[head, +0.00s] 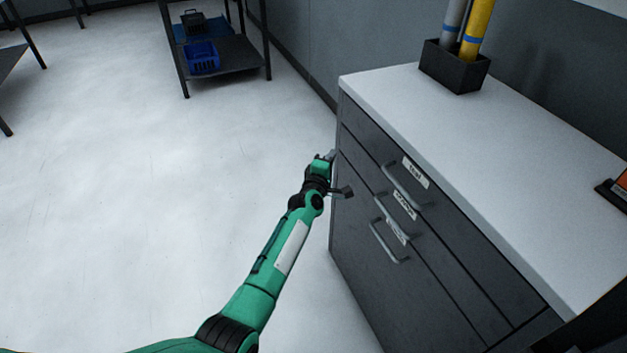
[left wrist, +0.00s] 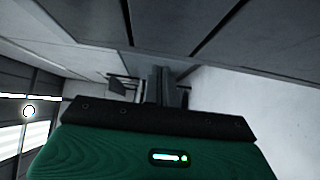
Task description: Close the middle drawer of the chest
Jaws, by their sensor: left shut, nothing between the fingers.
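The grey chest (head: 440,285) stands at the right in the head view, with stacked drawers and several metal bar handles. The middle drawer's handle (head: 393,217) sits below the top handle (head: 405,187). The drawer fronts look flush with each other, with no open gap showing. My left gripper (head: 331,157) is at the left edge of the chest front, shut and empty, to the left of the handles. In the left wrist view its fingers (left wrist: 167,88) are together close to the grey drawer fronts (left wrist: 165,25); contact cannot be told. My right gripper is not in view.
The white chest top (head: 480,145) holds a black box (head: 453,70) with yellow and grey tubes. A dark shelf rack (head: 235,52) with a blue basket (head: 202,57) stands at the back. The pale floor (head: 130,190) left of the chest is clear.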

